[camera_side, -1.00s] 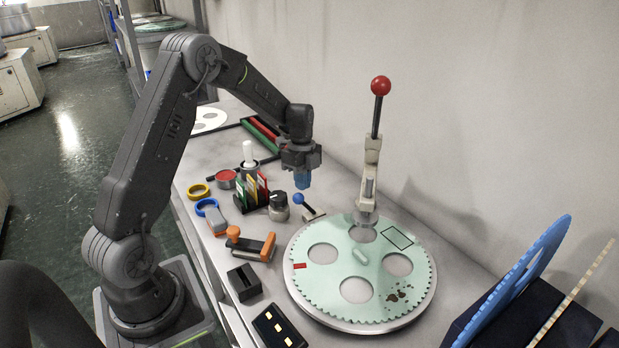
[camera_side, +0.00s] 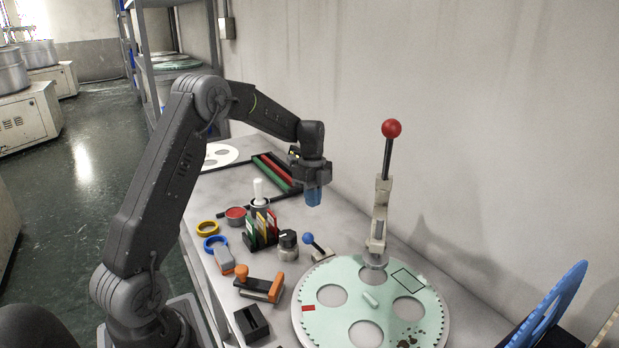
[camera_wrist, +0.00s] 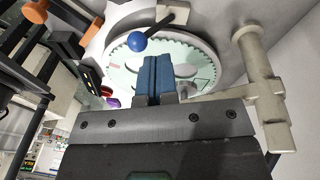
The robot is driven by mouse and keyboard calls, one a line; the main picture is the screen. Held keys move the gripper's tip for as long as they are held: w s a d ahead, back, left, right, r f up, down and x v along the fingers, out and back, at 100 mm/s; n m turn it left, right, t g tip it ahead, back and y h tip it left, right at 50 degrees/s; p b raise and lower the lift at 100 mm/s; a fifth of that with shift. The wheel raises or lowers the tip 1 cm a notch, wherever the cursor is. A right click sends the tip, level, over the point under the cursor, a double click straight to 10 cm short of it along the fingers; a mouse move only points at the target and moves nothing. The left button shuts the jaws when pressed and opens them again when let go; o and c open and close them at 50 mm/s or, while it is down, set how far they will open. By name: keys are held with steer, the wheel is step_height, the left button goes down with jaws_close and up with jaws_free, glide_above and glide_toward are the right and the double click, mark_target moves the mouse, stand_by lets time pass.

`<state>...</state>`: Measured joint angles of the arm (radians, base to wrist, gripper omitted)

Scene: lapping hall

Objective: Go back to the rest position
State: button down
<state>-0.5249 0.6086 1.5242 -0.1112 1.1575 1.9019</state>
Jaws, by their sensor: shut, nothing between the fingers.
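My gripper (camera_side: 313,197) hangs above the bench with its blue fingers pointing down. The fingers are shut against each other and hold nothing. In the wrist view the closed blue fingers of my gripper (camera_wrist: 157,75) stand in front of the toothed pale green disc (camera_wrist: 205,62). In the side view the gripper is in the air above and behind the blue-knobbed lever (camera_side: 309,240), apart from everything on the bench.
The toggle clamp with a red ball (camera_side: 391,128) stands tall right of my gripper, by the wall. Below are a card holder (camera_side: 262,229), a dark round knob (camera_side: 288,245), an orange-handled tool (camera_side: 260,287) and coloured rings. A black rack (camera_side: 272,170) lies behind.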

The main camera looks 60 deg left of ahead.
step_height(320, 180, up, 6)
steer(key=a, duration=0.1)
steer(key=s+d+r+n+t+y, duration=0.1)
steer(key=s+d+r+n, duration=0.25)
steer(key=d+r, duration=0.35)
steer(key=s+d+n+t, duration=0.5)
steer(key=s+d+n, duration=0.6)
steer(key=s+d, duration=0.5)
steer(key=s, duration=0.4)
steer(key=shift+d+r+n+y, duration=0.35)
steer(key=shift+d+y, duration=0.05)
